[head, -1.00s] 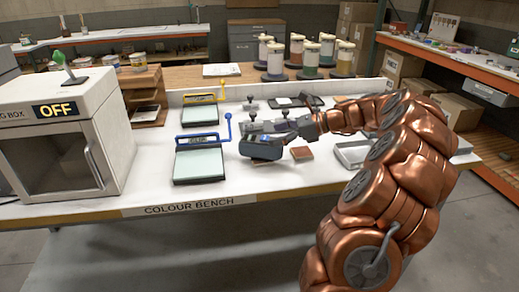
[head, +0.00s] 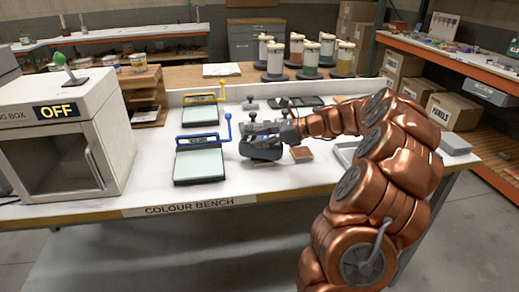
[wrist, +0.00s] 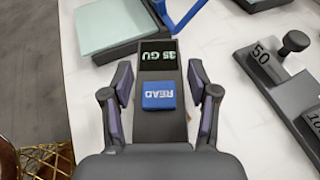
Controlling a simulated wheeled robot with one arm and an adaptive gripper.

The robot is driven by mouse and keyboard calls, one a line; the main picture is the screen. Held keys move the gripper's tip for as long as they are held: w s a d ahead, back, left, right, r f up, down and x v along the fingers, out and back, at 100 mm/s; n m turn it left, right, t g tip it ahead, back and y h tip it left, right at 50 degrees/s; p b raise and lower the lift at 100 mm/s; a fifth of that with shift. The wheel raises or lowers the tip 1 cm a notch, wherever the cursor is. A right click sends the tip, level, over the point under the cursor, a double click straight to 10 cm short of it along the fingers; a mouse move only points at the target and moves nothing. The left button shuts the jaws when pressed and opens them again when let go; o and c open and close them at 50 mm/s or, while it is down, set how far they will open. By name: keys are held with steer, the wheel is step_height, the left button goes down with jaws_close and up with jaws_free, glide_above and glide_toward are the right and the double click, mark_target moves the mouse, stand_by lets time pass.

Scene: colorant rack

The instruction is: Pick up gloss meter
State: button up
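The gloss meter is a dark, narrow device with a "35 GU" display and a blue READ button. In the wrist view the gloss meter (wrist: 160,125) lies between my fingers, its lower end hidden by my gripper's palm. My gripper (wrist: 160,78) is open, with one finger on each side of the meter and slim gaps showing beside it. In the head view my gripper (head: 268,138) is over the meter (head: 261,152), which sits on the bench and is partly hidden.
A blue-handled pale panel (head: 198,162) is just left of the meter. A grey block marked 50 with a knob (wrist: 275,68) lies to the right in the wrist view. A brown tile (head: 301,153) and light tray (head: 345,152) are nearby. The white booth (head: 95,110) stands left.

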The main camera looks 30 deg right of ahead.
steer(key=c, duration=1)
jaws_close()
steer(key=shift+r, duration=0.2)
